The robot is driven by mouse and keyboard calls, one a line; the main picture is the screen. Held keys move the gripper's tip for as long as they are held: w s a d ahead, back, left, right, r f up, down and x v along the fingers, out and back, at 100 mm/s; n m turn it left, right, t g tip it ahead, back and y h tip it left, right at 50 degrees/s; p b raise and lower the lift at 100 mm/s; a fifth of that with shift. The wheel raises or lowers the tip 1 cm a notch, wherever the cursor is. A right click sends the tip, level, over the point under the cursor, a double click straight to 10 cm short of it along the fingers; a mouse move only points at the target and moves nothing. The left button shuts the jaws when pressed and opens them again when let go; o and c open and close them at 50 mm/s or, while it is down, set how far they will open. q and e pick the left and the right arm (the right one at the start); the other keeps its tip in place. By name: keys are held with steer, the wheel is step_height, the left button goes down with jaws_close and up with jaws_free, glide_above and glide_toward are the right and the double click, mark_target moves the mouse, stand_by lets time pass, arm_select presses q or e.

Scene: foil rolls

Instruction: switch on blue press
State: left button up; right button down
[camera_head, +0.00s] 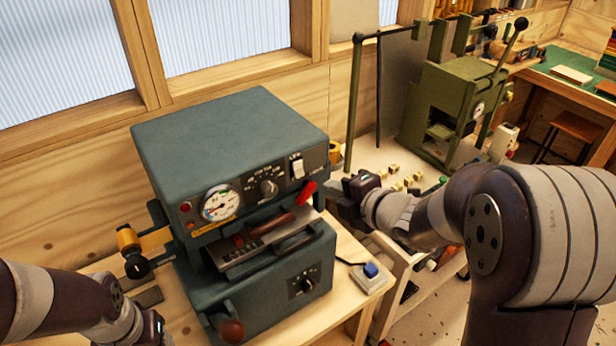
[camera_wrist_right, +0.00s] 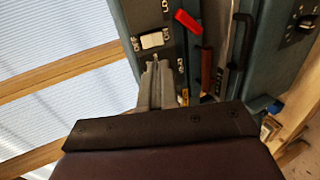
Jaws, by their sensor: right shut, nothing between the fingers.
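The blue-grey press (camera_head: 225,140) stands on a wooden bench, with a round gauge, a dark knob and a white rocker switch (camera_head: 298,167) on its front panel. The switch also shows in the right wrist view (camera_wrist_right: 152,41), upper centre. My right gripper (camera_head: 337,192) is just right of the panel in the head view. In the right wrist view its fingertips (camera_wrist_right: 158,66) are together, empty, and right beside the switch; I cannot tell whether they touch it. My left gripper (camera_head: 152,325) is low at the left, its fingers not clear.
A red-handled lever (camera_head: 306,192) juts from the press close to my right gripper. A grey box with a blue button (camera_head: 370,271) sits on the bench's right part. A green press (camera_head: 450,105) and small wooden blocks stand behind. My right arm fills the right side.

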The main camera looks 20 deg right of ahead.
mark_target(300, 175)
steer(key=p+x, duration=0.2)
steer(key=x, duration=0.7)
steer(key=shift+w+a, duration=0.15)
steer(key=shift+w, duration=0.05)
steer(key=shift+w+a+f+p, duration=0.1)
steer(key=shift+w+f+p, duration=0.15)
steer(key=shift+w+p, duration=0.1)
steer(key=shift+f+t+b, duration=0.1)
steer(key=shift+t+b, duration=0.2)
steer(key=shift+b, duration=0.95)
steer(key=shift+w, duration=0.1)
steer(key=shift+r+p, duration=0.4)
steer(key=shift+r, duration=0.5)
